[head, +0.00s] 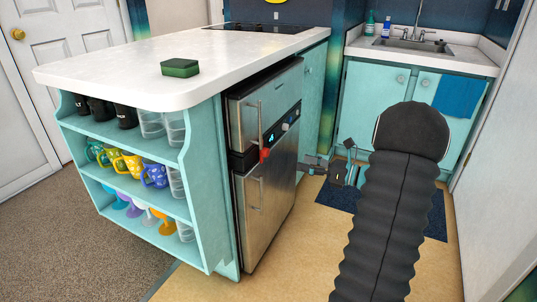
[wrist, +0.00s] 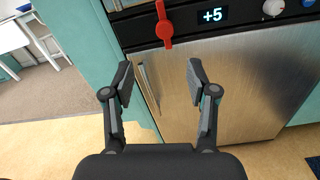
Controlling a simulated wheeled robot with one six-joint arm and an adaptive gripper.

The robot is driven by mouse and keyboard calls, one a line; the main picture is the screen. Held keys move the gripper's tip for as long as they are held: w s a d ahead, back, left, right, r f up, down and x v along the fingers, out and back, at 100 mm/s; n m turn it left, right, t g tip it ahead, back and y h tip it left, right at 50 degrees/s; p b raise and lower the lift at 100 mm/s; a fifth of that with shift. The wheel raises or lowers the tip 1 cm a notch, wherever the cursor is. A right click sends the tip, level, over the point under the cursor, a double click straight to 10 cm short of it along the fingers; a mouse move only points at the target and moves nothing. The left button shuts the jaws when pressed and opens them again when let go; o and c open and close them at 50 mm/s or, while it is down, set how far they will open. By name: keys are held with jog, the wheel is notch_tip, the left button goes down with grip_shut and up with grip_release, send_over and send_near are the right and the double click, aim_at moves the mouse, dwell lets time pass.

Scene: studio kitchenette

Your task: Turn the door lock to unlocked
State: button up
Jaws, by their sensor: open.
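A red lock lever (head: 264,156) sits on the front of the steel double-door fridge (head: 262,215), between its upper and lower doors. In the wrist view the red lever (wrist: 164,30) stands nearly upright, at the edge of the black control strip (wrist: 190,20). My gripper (head: 312,170) is out in front of the fridge, to the right of the lever in the head view. In the wrist view my gripper (wrist: 160,75) is open and empty. Its fingertips are apart, below the lever and not around it. The lower door's bar handle (wrist: 150,86) shows between the fingers.
The control strip has a lit "+5" display (wrist: 212,16) and a pale knob (wrist: 273,8). Tan floor (head: 300,250) is clear in front.

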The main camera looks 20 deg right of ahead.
aim_at(268, 153)
jog(key=x, duration=1.3)
jog(key=shift+w+d+p, duration=0.15)
jog(key=shift+w+p, duration=0.15)
jog(key=shift+w, duration=0.1)
grip_shut()
